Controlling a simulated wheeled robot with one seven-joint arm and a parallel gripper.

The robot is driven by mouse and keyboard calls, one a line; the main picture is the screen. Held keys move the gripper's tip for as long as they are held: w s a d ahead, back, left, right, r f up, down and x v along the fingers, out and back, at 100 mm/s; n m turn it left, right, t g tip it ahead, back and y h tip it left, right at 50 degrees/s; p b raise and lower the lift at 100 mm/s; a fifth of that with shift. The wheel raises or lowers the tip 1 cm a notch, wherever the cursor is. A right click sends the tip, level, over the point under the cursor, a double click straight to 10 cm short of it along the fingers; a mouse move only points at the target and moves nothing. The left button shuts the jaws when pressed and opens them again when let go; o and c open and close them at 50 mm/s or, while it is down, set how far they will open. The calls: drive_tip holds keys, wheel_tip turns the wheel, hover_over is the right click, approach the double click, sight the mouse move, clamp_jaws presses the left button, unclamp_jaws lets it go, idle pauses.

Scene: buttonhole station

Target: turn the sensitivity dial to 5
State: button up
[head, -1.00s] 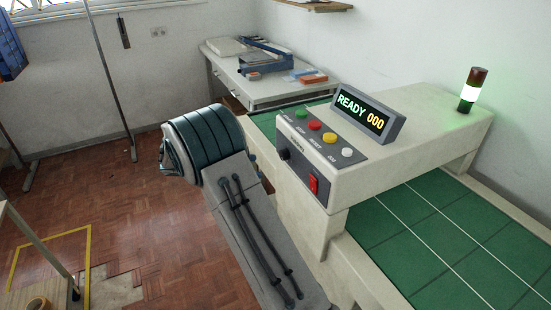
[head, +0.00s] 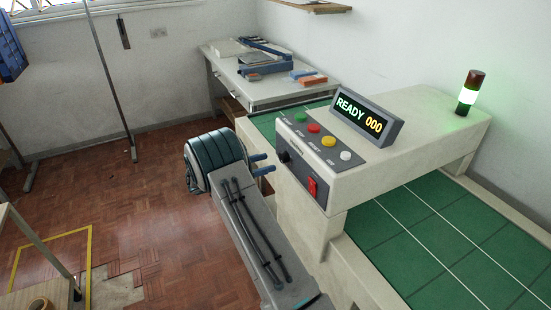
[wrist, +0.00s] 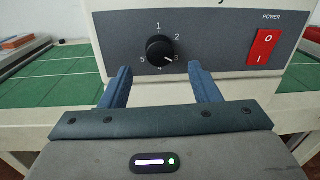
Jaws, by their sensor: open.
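The sensitivity dial (wrist: 160,50) is a round black knob on the grey front panel, ringed by the numbers 1 to 5. Its white mark points down and right, at the 3. The dial also shows small in the head view (head: 284,157). My gripper (wrist: 160,69) is open, its two blue fingers apart below and either side of the dial in the wrist view, with nothing between them. In the head view my gripper (head: 272,164) points at the panel just left of the dial. I cannot tell the exact gap to the panel.
A red power switch (wrist: 264,49) sits right of the dial. Green, red, yellow and white buttons (head: 314,128) line the sloped top. The display (head: 366,118) reads READY 000, and the signal lamp (head: 468,95) glows green. A green-topped bed (head: 440,240) lies below.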

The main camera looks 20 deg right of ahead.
sight(280, 159)
drive_tip(key=shift+d+p, duration=0.3)
drive_tip(key=shift+d, duration=1.85)
drive_tip(key=shift+c, duration=0.4)
drive_tip(key=c, duration=0.9)
drive_tip(key=shift+f+b, duration=0.1)
drive_tip(key=shift+b, duration=0.25)
